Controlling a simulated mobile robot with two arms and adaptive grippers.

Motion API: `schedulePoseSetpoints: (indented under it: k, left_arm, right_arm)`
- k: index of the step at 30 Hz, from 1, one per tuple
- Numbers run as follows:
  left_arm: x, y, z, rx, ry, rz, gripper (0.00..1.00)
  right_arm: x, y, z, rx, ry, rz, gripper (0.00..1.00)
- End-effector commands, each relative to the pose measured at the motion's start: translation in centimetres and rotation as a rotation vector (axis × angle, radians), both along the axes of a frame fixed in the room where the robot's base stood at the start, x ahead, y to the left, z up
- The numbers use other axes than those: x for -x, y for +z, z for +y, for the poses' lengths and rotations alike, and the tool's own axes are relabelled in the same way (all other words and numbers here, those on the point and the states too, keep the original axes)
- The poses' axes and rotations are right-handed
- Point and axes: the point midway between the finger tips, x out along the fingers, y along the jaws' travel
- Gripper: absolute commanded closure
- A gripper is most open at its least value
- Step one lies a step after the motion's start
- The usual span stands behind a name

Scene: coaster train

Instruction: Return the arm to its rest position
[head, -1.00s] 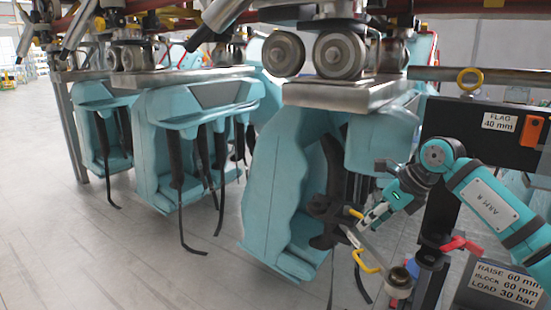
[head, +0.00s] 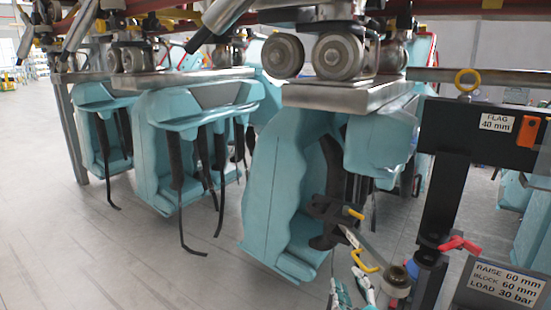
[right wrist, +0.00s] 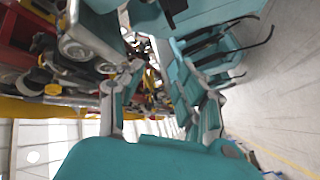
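My right gripper (head: 352,288) shows only at the bottom edge of the head view, below the yellow-handled metal bar, and the rest of the right arm is out of that view. In the right wrist view my right gripper (right wrist: 158,102) has its two teal and grey fingers spread wide apart, with nothing held between them. The left gripper is in neither view.
Teal coaster seats (head: 285,190) hang under wheeled rail carriages (head: 340,55). A yellow-handled bar (head: 362,250) and a round metal fitting (head: 398,276) stand close to my right gripper. A dark post (head: 442,205) rises at the right. Open floor (head: 60,240) lies at the left.

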Motion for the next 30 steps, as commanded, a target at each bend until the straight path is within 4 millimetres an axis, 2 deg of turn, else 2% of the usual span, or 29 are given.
schedulePoseSetpoints:
  k: [1,3,6,9,15,24,30]
  left_arm:
    - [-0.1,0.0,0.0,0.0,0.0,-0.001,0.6]
    - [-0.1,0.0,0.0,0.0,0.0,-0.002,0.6]
    - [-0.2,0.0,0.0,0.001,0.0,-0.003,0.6]
    - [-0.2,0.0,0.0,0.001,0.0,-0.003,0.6]
    - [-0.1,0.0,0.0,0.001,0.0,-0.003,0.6]
    - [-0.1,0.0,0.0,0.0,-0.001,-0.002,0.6]
    - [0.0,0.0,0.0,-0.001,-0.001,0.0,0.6]
  right_arm:
    - [2.0,-3.2,-1.3,-0.083,-0.059,0.13,0.64]
    - [4.9,-7.4,-3.0,-0.183,-0.139,0.311,0.64]
    - [9.8,-12.4,-4.4,-0.295,-0.233,0.548,0.64]
    - [14.3,-15.8,-5.0,-0.371,-0.3,0.733,0.64]
    - [21.5,-19.4,-5.2,-0.455,-0.384,0.993,0.64]
    - [30.4,-21.5,-4.8,-0.53,-0.466,1.288,0.64]
    - [29.1,-26.5,-4.6,-0.521,-0.47,1.306,0.64]
